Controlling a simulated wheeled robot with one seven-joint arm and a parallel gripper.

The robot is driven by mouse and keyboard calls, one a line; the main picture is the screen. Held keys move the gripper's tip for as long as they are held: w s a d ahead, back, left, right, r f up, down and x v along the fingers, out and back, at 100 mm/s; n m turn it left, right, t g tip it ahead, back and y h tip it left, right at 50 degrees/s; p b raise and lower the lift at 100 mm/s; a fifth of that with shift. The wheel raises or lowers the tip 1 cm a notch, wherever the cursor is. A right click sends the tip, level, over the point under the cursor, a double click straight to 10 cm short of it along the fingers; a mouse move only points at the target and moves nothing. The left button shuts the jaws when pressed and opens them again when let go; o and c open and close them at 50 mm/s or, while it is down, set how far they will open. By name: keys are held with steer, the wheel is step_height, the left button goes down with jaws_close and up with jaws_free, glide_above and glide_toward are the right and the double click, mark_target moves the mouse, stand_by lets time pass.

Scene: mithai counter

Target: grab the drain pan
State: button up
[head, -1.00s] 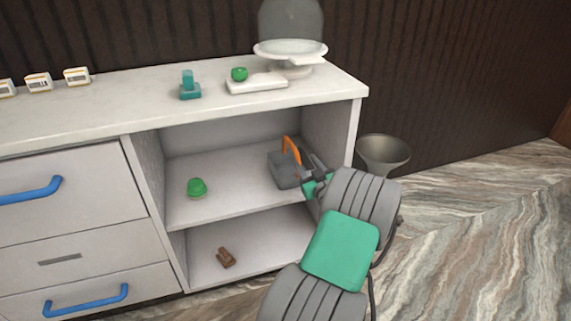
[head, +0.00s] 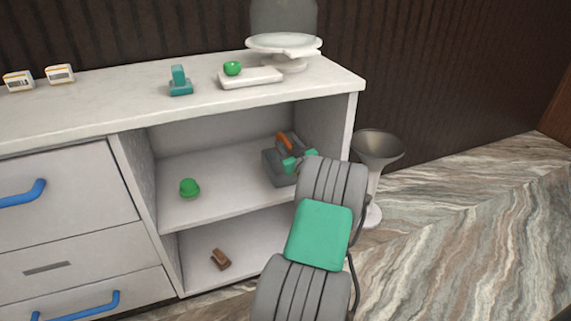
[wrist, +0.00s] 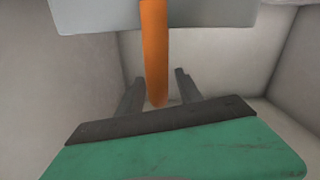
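The drain pan, seen as a grey box-like body (head: 271,167) with an orange handle (head: 285,141), sits on the upper open shelf of the counter, near its right wall. In the wrist view its grey body (wrist: 205,12) fills the top and the orange handle (wrist: 155,45) runs down between my fingers. My gripper (wrist: 158,77) is open around the handle, with a gap visible on each side. In the head view my gripper (head: 293,160) is at the pan and partly hides it.
The counter's right wall (head: 322,130) is close beside my gripper. A green object (head: 189,188) stands left on the same shelf; a brown object (head: 220,259) lies on the shelf below. The top holds a scale-like item (head: 252,77).

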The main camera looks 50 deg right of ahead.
jaws_close()
stand_by(1.2)
